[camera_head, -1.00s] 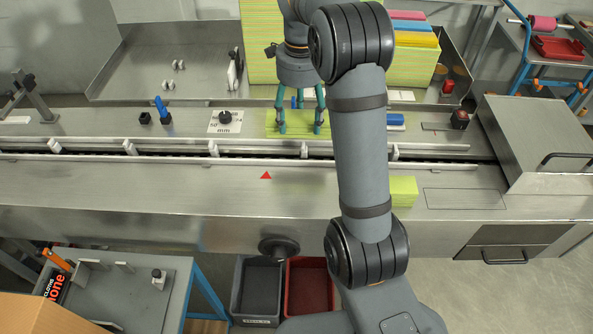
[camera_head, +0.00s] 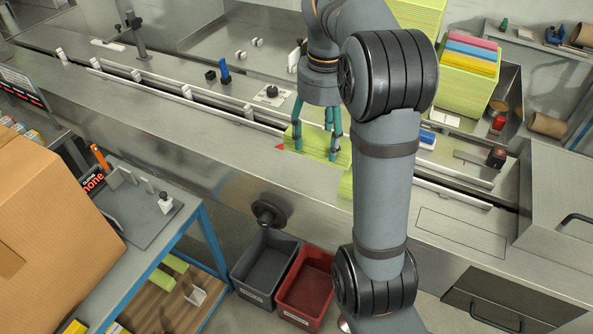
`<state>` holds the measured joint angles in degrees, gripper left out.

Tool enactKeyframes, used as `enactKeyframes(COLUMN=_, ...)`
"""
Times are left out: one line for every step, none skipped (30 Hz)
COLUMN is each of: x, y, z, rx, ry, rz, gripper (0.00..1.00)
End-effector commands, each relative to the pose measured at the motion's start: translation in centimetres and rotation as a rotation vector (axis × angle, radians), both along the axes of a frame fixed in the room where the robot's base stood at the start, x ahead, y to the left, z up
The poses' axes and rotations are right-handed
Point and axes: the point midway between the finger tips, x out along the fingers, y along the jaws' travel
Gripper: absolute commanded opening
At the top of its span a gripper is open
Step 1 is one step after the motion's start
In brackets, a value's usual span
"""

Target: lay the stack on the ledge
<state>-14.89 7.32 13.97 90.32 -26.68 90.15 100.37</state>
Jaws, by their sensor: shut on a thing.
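My gripper (camera_head: 317,152) is shut on a yellow-green stack (camera_head: 314,142) of flat cloths, its teal fingers at either side. The held stack is over the front side of the conveyor channel, beside the steel ledge (camera_head: 190,160) along the machine's front. I cannot tell whether it touches the surface or hangs just above it. A red triangle mark (camera_head: 280,147) shows at the held stack's left edge.
The channel's guide rail (camera_head: 140,87) with white pushers runs behind the ledge. A large yellow-green pile (camera_head: 465,85) with coloured cloths on top stands at the back right. A grey bin (camera_head: 265,262) and a red bin (camera_head: 306,285) stand below. The ledge left of the triangle is clear.

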Motion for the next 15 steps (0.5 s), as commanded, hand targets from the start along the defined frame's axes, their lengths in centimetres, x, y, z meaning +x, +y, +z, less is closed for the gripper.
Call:
enactKeyframes(x=0.4, y=0.7, z=-0.4, rx=0.0, ry=0.004, rz=-0.002, gripper=0.38)
enactKeyframes(x=0.7, y=1.2, z=-0.7, rx=0.0, ry=0.004, rz=-0.004, gripper=0.38)
enactKeyframes(x=1.1, y=1.9, z=-1.2, rx=-0.001, ry=0.005, rz=-0.004, gripper=0.38)
enactKeyframes(x=1.5, y=2.4, z=-1.6, rx=-0.001, ry=0.006, rz=-0.003, gripper=0.38)
enactKeyframes(x=2.0, y=3.1, z=-2.0, rx=-0.001, ry=0.006, rz=-0.002, gripper=0.38)
enactKeyframes(x=2.5, y=3.9, z=-2.6, rx=0.0, ry=0.006, rz=-0.003, gripper=0.38)
enactKeyframes(x=3.0, y=4.4, z=-2.9, rx=-0.001, ry=0.006, rz=-0.003, gripper=0.38)
enactKeyframes(x=3.4, y=5.0, z=-3.4, rx=-0.002, ry=0.005, rz=-0.003, gripper=0.38)
enactKeyframes(x=3.9, y=5.8, z=-3.9, rx=-0.002, ry=0.005, rz=-0.003, gripper=0.38)
enactKeyframes(x=4.3, y=6.3, z=-4.3, rx=-0.001, ry=0.005, rz=-0.003, gripper=0.38)
enactKeyframes(x=4.6, y=6.8, z=-4.7, rx=-0.001, ry=0.005, rz=-0.004, gripper=0.38)
enactKeyframes(x=5.0, y=7.4, z=-5.1, rx=0.0, ry=0.004, rz=-0.004, gripper=0.38)
enactKeyframes(x=5.3, y=7.8, z=-5.4, rx=0.0, ry=0.004, rz=-0.004, gripper=0.38)
enactKeyframes(x=5.6, y=8.1, z=-5.6, rx=-0.001, ry=0.003, rz=-0.005, gripper=0.38)
enactKeyframes(x=5.9, y=8.4, z=-5.9, rx=0.0, ry=0.001, rz=-0.005, gripper=0.38)
